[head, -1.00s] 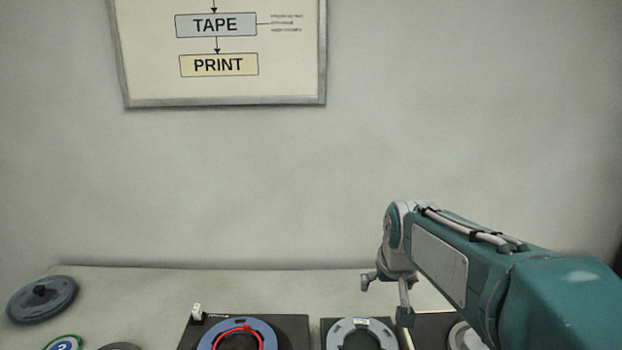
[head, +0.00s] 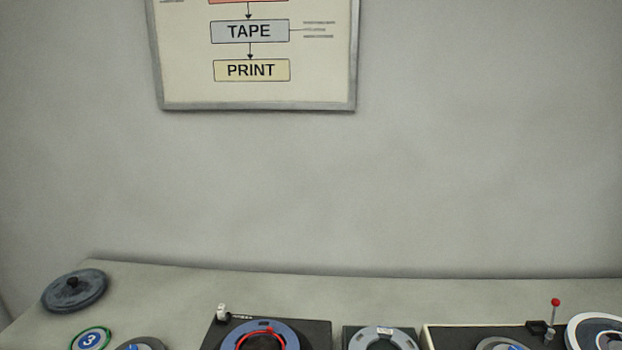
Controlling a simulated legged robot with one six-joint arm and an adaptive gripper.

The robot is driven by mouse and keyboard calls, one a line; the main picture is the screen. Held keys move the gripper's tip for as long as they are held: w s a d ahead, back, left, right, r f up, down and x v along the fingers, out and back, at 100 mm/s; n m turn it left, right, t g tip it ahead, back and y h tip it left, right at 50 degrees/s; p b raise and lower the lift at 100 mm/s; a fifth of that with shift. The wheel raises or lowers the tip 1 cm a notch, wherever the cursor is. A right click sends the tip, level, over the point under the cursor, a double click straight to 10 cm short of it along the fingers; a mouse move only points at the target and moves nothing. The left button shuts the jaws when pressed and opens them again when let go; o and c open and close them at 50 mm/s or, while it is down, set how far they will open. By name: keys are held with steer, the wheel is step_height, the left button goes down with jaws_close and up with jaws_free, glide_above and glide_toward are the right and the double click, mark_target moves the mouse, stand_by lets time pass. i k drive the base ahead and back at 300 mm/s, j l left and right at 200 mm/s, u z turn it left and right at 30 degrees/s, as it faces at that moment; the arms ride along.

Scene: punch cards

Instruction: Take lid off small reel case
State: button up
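A dark grey round lid-like disc (head: 75,291) with a black knob in its middle is at the back left of the table in the head view. I cannot tell whether it lies flat on the table or sits on a shallow case. My gripper and arm are out of view.
A green-rimmed disc marked 3 (head: 90,340) and a grey reel (head: 141,345) are at the lower left. A blue-grey reel with a red ring (head: 259,338) sits on a black unit (head: 318,336). Further right are another grey reel (head: 384,340), a red-tipped lever (head: 555,304) and a white-rimmed reel (head: 598,322).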

mark_target(74, 290)
steer(key=k+j+u, duration=0.1)
steer(key=u, duration=0.4)
steer(key=k+j+u, duration=0.25)
steer(key=u, duration=0.2)
steer(key=j+u, duration=0.25)
steer(key=k+j+u, duration=0.1)
steer(key=u, duration=0.2)
steer(key=i+j+z, duration=0.1)
steer(key=j, duration=0.3)
steer(key=i+j+z, duration=0.1)
steer(key=j, duration=0.35)
steer(key=i+j+z, duration=0.15)
steer(key=j, duration=0.3)
steer(key=i+j+z, duration=0.35)
steer(key=j, duration=0.3)
steer(key=i+j+z, duration=0.15)
steer(key=j, duration=0.25)
steer(key=i+j+z, duration=0.15)
steer(key=j, duration=0.25)
steer(key=i+j+z, duration=0.15)
steer(key=j, duration=0.25)
steer(key=i+j+z, duration=0.1)
steer(key=j, duration=0.25)
steer(key=i+j+z, duration=0.15)
steer(key=i+j, duration=0.15)
steer(key=i+j+z, duration=0.1)
steer(key=j, duration=0.3)
steer(key=i, duration=0.1)
